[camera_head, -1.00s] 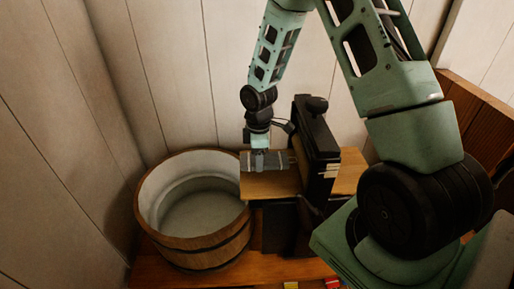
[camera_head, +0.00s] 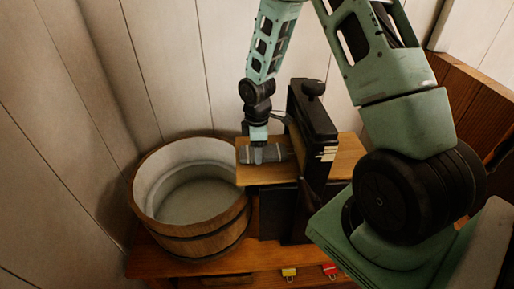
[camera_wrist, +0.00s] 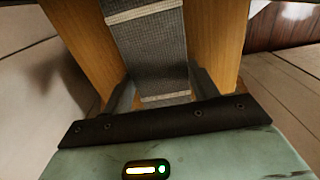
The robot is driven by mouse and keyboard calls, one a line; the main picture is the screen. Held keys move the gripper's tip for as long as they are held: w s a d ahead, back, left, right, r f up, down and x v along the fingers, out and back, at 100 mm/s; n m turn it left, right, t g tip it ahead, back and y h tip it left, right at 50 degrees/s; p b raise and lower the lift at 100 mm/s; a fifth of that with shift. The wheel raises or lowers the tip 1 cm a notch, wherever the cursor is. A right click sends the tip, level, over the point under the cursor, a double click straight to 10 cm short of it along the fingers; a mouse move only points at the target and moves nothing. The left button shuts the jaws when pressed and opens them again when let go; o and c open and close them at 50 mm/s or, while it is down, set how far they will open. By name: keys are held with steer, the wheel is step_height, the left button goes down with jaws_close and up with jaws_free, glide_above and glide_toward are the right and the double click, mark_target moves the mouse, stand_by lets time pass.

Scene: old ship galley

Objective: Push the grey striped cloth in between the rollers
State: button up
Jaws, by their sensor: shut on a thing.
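The grey striped cloth (camera_head: 268,154) lies on a wooden board (camera_head: 250,174) in the head view, on the left side of a dark upright frame with a knob (camera_head: 314,125). The cloth's right part reaches toward that frame. My gripper (camera_head: 257,150) is over the cloth's left part and shut on it. In the wrist view my gripper (camera_wrist: 163,95) has one finger at each side of the grey cloth (camera_wrist: 155,55), which runs away from me with pale stripes across it. The rollers are hidden by the frame, so I cannot tell whether the cloth touches them.
A round wooden tub (camera_head: 190,228) with a pale inside stands left of the board. Plank walls close in behind and at the left. A yellow item (camera_head: 289,273) and a red item (camera_head: 329,270) show at the lower edge. My arm fills the right side.

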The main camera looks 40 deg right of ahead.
mark_target(268, 151)
steer(key=shift+f, duration=0.1)
steer(key=shift+s+d+p, duration=0.3)
steer(key=shift+s+d, duration=0.3)
steer(key=shift+d, duration=0.3)
stand_by(0.4)
steer(key=shift+s+d, duration=0.3)
steer(key=shift+d, duration=0.2)
steer(key=o, duration=1.2)
steer(key=shift+s+f, duration=0.1)
steer(key=shift+c, duration=0.2)
